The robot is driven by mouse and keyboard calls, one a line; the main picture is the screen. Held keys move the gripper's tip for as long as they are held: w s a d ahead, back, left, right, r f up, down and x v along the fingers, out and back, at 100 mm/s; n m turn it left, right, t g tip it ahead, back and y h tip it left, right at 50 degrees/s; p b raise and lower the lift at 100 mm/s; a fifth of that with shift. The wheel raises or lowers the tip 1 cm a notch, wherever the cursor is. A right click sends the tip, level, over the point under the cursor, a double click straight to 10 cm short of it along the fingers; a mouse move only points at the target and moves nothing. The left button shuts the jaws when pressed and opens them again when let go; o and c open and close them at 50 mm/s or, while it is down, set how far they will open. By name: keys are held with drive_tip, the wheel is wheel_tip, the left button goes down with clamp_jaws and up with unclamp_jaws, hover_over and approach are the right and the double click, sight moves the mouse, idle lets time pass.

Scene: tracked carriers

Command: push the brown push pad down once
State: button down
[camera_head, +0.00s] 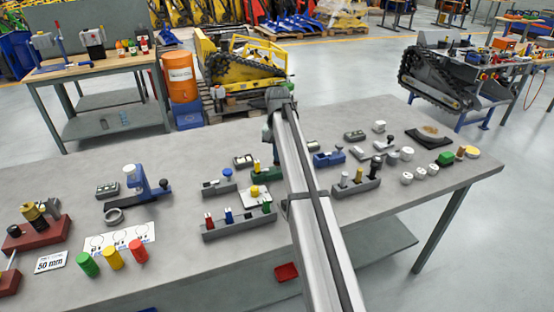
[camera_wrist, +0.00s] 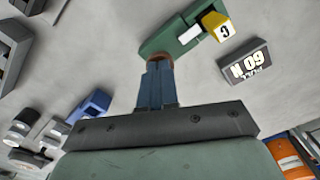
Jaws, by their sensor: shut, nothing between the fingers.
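The brown push pad (camera_wrist: 160,57) shows in the wrist view as a small brown edge at the near end of a green base (camera_wrist: 184,36). My gripper (camera_wrist: 158,68) is shut and empty, with its fingertips over the pad and hiding most of it. I cannot tell whether the fingertips touch the pad. A yellow block with a black mark (camera_wrist: 217,25) stands at the other end of the green base, beyond a white strip. In the head view the green base (camera_head: 265,174) is partly behind my arm, and the pad is hidden.
A grey label block (camera_wrist: 246,67) lies beside the green base. A blue device (camera_wrist: 90,106) is left of my fingers. In the head view, a rail with coloured pegs (camera_head: 238,229) and a three-post grey block (camera_head: 356,186) stand close on either side of my arm.

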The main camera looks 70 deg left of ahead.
drive_tip(key=shift+r, duration=2.1)
